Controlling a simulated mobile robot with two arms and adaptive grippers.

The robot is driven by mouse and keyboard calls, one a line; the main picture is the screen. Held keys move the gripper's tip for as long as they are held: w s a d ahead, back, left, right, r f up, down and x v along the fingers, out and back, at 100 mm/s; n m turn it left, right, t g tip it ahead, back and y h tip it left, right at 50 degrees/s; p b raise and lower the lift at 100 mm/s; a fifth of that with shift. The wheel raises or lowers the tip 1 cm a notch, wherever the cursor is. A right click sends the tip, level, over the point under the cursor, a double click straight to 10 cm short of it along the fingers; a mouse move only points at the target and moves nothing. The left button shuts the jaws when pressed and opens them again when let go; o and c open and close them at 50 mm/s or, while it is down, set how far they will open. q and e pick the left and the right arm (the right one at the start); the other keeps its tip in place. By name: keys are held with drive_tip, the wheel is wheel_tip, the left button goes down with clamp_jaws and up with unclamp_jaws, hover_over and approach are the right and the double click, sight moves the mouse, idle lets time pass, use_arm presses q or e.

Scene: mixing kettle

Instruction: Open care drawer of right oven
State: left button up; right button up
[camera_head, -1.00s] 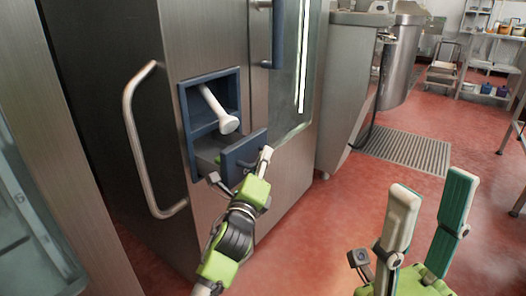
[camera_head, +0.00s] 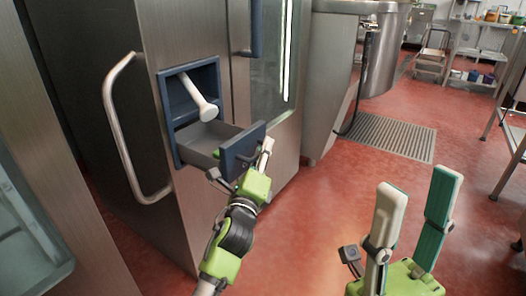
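The right oven (camera_head: 205,210) is a tall steel cabinet at the centre left. Its small care drawer (camera_head: 243,148) has a dark blue front and stands pulled out of the lower part of a blue-framed recess (camera_head: 165,100). The grey inside of the drawer shows. My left gripper (camera_head: 240,165) is at the drawer front, with one light fingertip at its right end and another part near its lower left edge. Its fingers are partly hidden, so how far they are closed is unclear. My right gripper (camera_head: 415,215) is open and empty at the lower right, away from the oven.
A white plunger-like handle (camera_head: 202,100) hangs in the recess above the drawer. A long curved door handle (camera_head: 120,125) is left of it. A steel kettle (camera_head: 384,50) stands behind at right, by a floor grate (camera_head: 395,137). Red floor (camera_head: 330,220) is clear at right.

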idle(0.3)
use_arm(q)
drive_tip(key=v, duration=1.2)
